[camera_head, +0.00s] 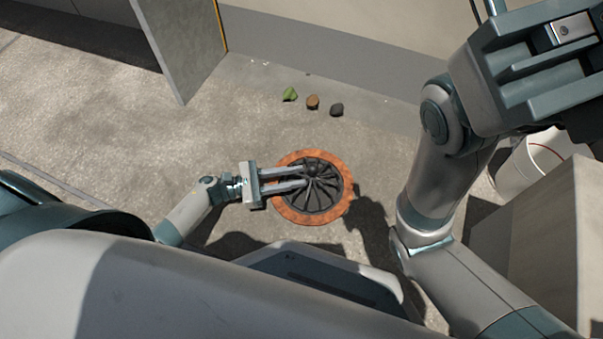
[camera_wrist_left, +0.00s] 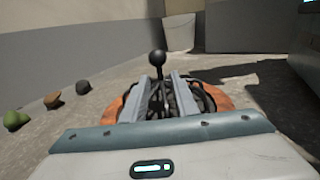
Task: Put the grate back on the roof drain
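The dark ribbed grate (camera_head: 322,196) shows within the orange ring of the roof drain (camera_head: 338,207); I cannot tell if it is fully seated. Its round black knob on a thin stem stands up in the left wrist view (camera_wrist_left: 157,59). My left gripper (camera_head: 304,177) reaches over the grate from the left, its two fingers apart on either side of the stem. A gap shows between the fingers in the left wrist view (camera_wrist_left: 163,78). They hide part of the grate. My right arm rises at the right; its gripper's fingers cannot be made out.
A white bucket (camera_head: 519,169) and a grey block (camera_head: 530,225) stand at the right. A grey panel (camera_head: 180,45) stands at the upper left.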

